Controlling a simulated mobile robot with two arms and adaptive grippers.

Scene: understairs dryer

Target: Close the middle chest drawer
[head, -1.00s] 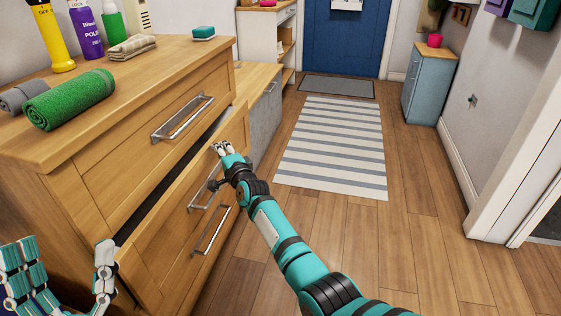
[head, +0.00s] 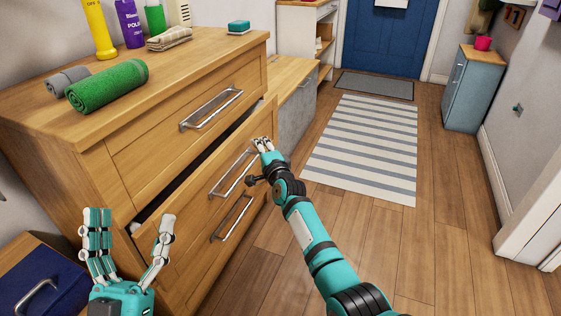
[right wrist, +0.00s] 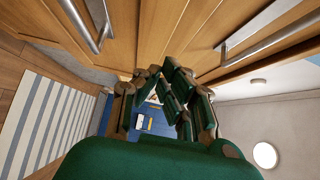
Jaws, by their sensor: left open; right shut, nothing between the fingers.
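The middle drawer (head: 200,222) of the wooden chest stands partly pulled out, with a dark gap along its top edge. Its metal bar handle (head: 232,173) is on the front. My right gripper (head: 264,145) is shut and empty at the far end of the middle drawer's front, close to the handle's far end; I cannot tell whether it touches. Its fingers also show in the right wrist view (right wrist: 165,100), with drawer handles on both sides. My left gripper (head: 128,240) is open and empty, fingers up, by the near end of the drawer front.
The top drawer (head: 150,150) above looks shut. A lower handle (head: 231,218) is beneath the middle one. A green rolled towel (head: 108,87) and bottles stand on the chest top. A dark blue drawer (head: 45,285) is at lower left. Wooden floor (head: 400,240) to the right is open.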

